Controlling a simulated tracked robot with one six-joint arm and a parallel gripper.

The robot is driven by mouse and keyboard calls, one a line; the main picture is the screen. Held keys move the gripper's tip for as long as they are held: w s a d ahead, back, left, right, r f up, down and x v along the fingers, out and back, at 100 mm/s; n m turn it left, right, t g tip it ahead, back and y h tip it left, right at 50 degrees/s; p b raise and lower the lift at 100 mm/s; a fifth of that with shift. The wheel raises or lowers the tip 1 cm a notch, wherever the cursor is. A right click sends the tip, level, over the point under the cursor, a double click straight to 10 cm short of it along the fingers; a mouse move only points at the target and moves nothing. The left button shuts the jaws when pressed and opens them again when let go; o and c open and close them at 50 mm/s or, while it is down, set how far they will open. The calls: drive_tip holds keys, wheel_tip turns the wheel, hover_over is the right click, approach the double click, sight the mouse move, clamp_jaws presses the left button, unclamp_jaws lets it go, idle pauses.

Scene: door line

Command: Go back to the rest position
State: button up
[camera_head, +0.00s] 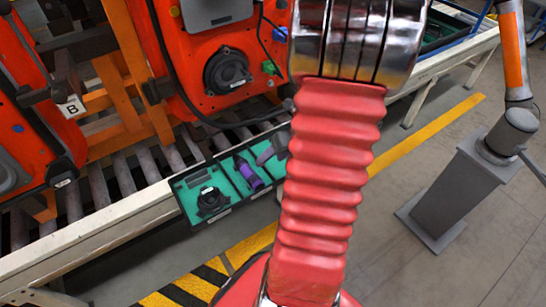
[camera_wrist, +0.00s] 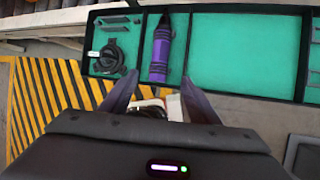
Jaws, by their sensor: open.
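My gripper (camera_wrist: 158,78) is in the wrist view, its two dark fingers spread with nothing held between them. The fingertips point toward the near edge of a black tray with green compartments (camera_wrist: 245,55), just below the purple tool in the picture. I cannot tell how far the fingers are from the tray. In the head view my red ribbed arm cover hides most of the gripper.
The tray (camera_head: 180,203) sits at the conveyor's edge (camera_head: 100,228). It holds a round black part (camera_wrist: 108,58) and a purple cylindrical tool (camera_wrist: 160,50). Orange door units (camera_head: 190,60) stand behind. A grey pedestal (camera_head: 455,185) stands right, with open floor around it.

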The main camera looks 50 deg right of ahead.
idle(0.7)
drive_tip(key=s+a+r+m, duration=0.1)
drive_tip(key=a+r+m, duration=0.6)
drive_tip(key=a+m, duration=0.3)
drive_tip(key=s+a+r+m+h, duration=0.1)
drive_tip(key=a+r+m, duration=0.6)
drive_tip(key=a+m, duration=0.3)
drive_tip(key=s+a+r+m+h, duration=0.1)
drive_tip(key=a+r+m, duration=0.7)
drive_tip(key=a+m, duration=0.2)
drive_tip(key=shift+a+m, duration=0.35)
drive_tip(key=shift+m, duration=0.55)
drive_tip(key=shift+r, duration=0.1)
